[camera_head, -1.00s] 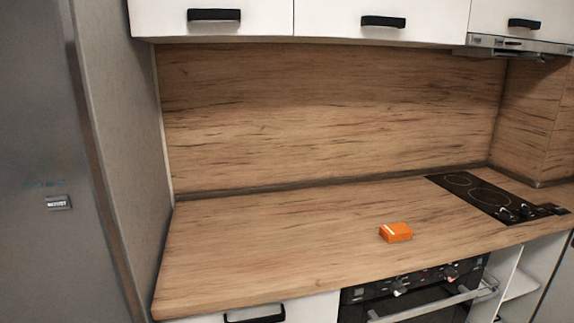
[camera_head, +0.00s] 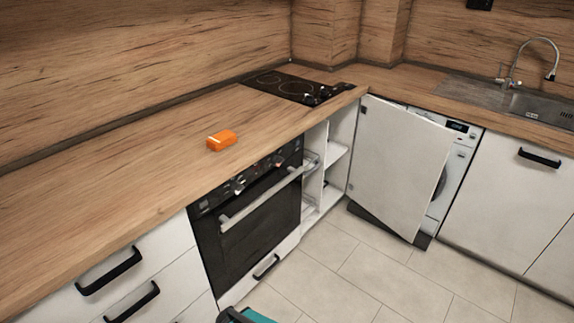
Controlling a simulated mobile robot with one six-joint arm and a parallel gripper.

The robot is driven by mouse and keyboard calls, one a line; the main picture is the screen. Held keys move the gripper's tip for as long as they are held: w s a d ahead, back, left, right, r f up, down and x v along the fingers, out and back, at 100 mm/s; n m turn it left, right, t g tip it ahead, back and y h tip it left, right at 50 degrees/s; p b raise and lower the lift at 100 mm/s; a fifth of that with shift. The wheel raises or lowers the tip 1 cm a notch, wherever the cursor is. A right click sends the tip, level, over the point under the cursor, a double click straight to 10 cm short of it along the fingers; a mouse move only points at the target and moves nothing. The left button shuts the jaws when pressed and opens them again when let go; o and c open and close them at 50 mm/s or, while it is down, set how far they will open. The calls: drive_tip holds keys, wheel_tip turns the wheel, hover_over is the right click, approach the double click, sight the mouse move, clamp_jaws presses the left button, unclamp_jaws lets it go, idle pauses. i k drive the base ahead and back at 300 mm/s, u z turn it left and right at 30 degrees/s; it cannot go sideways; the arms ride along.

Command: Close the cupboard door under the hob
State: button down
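The hob (camera_head: 297,88) is a black glass plate set in the worktop near the corner. Under it an open cupboard (camera_head: 337,153) shows white shelves inside. A plain white door (camera_head: 395,165) stands swung open to the right of these shelves, with its left edge by the cupboard's right side. It partly covers a washing machine (camera_head: 455,160). No handle shows on the door face in view. My gripper is not recognisable in this view, and nothing is seen touching the door.
An oven (camera_head: 250,200) with a protruding bar handle is left of the cupboard. Drawers (camera_head: 120,285) with black handles are further left. An orange object (camera_head: 222,140) lies on the worktop (camera_head: 130,150). A sink (camera_head: 540,105) is at right. The tiled floor (camera_head: 370,275) before the door is clear.

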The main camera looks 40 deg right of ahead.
sight(400, 155)
drive_tip(key=z, duration=0.5)
drive_tip(key=k, duration=0.2)
drive_tip(key=u, duration=3.15)
drive_tip(key=k, duration=2.15)
drive_tip(key=z, duration=0.1)
